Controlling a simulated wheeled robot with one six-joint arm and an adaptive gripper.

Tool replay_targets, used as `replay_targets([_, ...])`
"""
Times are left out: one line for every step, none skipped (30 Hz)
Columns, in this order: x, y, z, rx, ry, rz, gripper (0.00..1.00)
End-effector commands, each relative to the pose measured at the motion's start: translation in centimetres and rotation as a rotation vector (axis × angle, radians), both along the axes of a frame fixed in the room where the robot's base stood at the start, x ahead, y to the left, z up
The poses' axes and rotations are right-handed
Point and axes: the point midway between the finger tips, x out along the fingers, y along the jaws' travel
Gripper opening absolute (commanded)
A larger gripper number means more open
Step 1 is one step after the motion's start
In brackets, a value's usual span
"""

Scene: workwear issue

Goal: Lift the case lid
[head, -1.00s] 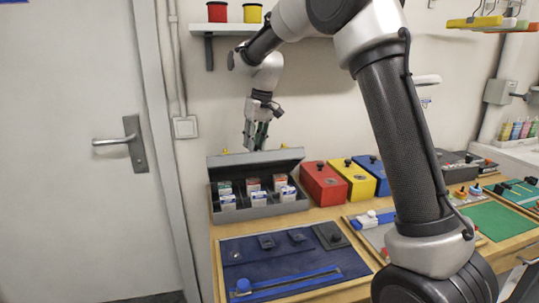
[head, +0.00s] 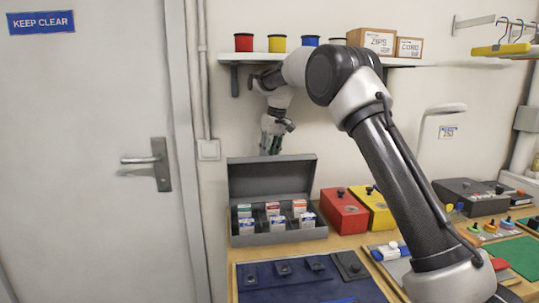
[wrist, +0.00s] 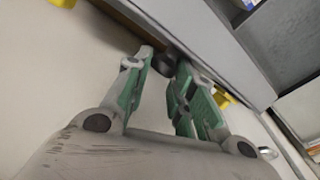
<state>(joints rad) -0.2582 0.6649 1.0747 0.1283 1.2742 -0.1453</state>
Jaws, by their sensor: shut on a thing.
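The grey case (head: 278,238) stands on the bench with its lid (head: 272,180) raised to near upright. Small boxes with white, red and green faces (head: 272,209) stand in its compartments. My gripper (head: 270,150) is at the lid's top edge, its fingertips partly hidden behind it. In the wrist view, the green-padded fingers (wrist: 166,72) are closed about a dark knob (wrist: 164,63) beside the grey lid (wrist: 215,38).
Red (head: 343,210) and yellow (head: 376,208) boxes stand right of the case. A dark blue mat (head: 300,290) lies in front. A shelf (head: 240,58) with spools is above my gripper. A door (head: 95,120) is at left.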

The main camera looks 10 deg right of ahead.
Motion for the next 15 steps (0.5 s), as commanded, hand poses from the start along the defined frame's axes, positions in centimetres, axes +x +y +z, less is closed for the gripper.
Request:
replay_targets([-0.05,-0.85,-0.9,-0.014,0.016,-0.005,0.0])
replay_targets([-0.05,-0.86,-0.91,-0.014,0.017,-0.005,0.0])
replay_targets([-0.06,-0.86,-0.91,-0.014,0.017,-0.005,0.0])
replay_targets([-0.06,-0.86,-0.91,-0.014,0.017,-0.005,0.0])
replay_targets([-0.07,-0.87,-0.91,-0.014,0.017,-0.005,0.0])
replay_targets([-0.07,-0.87,-0.91,-0.014,0.017,-0.005,0.0])
replay_targets([-0.07,-0.87,-0.91,-0.014,0.017,-0.005,0.0])
replay_targets([-0.07,-0.86,-0.91,-0.015,0.017,-0.005,0.0])
replay_targets([-0.08,-0.86,-0.91,-0.015,0.017,-0.005,0.0])
replay_targets([-0.08,-0.86,-0.91,-0.015,0.017,-0.005,0.26])
replay_targets([-0.09,-0.87,-0.91,-0.015,0.017,-0.005,0.32])
replay_targets([-0.09,-0.87,-0.91,-0.014,0.018,-0.005,0.39])
replay_targets([-0.08,-0.85,-0.91,-0.014,0.018,-0.005,0.44])
replay_targets([-0.1,-0.82,-0.91,-0.014,0.018,-0.005,0.46])
replay_targets([-0.1,-0.76,-0.88,-0.012,0.017,-0.005,0.46])
